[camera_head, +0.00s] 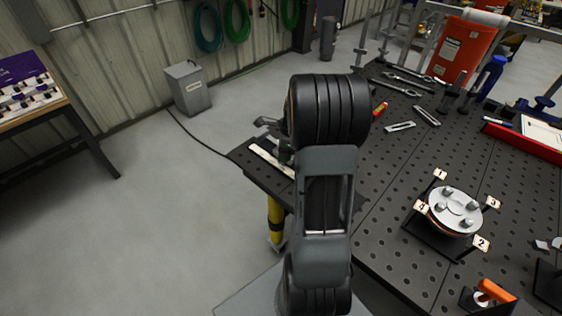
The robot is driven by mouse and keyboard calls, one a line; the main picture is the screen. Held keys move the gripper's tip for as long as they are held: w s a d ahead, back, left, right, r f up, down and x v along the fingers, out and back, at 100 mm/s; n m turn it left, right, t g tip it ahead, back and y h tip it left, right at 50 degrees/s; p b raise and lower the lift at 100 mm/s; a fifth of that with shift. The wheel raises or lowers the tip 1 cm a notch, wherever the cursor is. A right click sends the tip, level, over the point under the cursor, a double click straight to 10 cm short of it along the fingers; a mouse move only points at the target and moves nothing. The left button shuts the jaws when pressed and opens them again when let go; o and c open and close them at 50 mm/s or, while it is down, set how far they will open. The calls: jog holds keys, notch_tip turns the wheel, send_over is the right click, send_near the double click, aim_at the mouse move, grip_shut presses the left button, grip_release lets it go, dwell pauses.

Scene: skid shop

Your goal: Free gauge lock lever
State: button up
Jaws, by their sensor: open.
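My arm rises through the middle of the view and covers part of the black perforated table (395,235). I cannot pick out a gauge lock lever for certain. A pale flat strip (268,160) lies beside that fixture. An orange handle (494,290) sits on a dark mount at the table's lower right.
A round metal flange (455,210) with numbered tags stands on the table at right. Wrenches (402,85), slotted plates and clamps lie at the back. A red container (467,50) stands behind them. A grey bin (187,90) is by the wall.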

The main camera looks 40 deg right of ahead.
jog(key=shift+f, duration=0.1)
jog(key=shift+c, duration=0.3)
dwell(0.4)
jog(key=c, duration=0.5)
